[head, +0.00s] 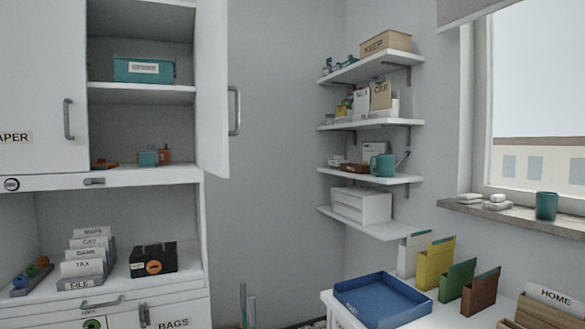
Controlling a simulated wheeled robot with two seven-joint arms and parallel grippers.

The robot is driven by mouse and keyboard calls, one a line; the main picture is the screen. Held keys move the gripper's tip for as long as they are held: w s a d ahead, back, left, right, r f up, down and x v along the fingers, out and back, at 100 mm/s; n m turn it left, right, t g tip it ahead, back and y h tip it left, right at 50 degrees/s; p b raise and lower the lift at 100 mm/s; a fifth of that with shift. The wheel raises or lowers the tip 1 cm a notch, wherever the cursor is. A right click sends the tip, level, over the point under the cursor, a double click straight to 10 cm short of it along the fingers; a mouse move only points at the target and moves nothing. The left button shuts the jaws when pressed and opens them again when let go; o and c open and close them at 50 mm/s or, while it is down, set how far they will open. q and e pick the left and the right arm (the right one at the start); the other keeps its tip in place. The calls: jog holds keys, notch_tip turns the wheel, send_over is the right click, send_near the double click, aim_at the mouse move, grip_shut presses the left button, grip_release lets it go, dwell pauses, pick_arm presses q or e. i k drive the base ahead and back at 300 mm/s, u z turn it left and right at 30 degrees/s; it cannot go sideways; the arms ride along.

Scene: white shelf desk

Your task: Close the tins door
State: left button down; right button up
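A white cabinet door (212,90) stands open at the right side of the upper cabinet, swung out toward me. Its grey bar handle (234,111) sticks out on the right. No label shows on the part of the door that I see, so I cannot read whether it is the tins door. The open compartment holds a teal labelled box (144,69) on its upper shelf (140,95) and small teal and brown items (148,158) below. Neither of my grippers is in view.
A shut door labelled "APER" (40,90) is at the left. Below are a file rack (82,268) and a black box (153,260). Wall shelves (372,124) and a desk with a blue tray (382,300) are at the right. Bare wall lies right of the open door.

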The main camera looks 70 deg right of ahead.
aim_at(213, 88)
jog(key=k, duration=0.15)
jog(key=z, duration=1.4)
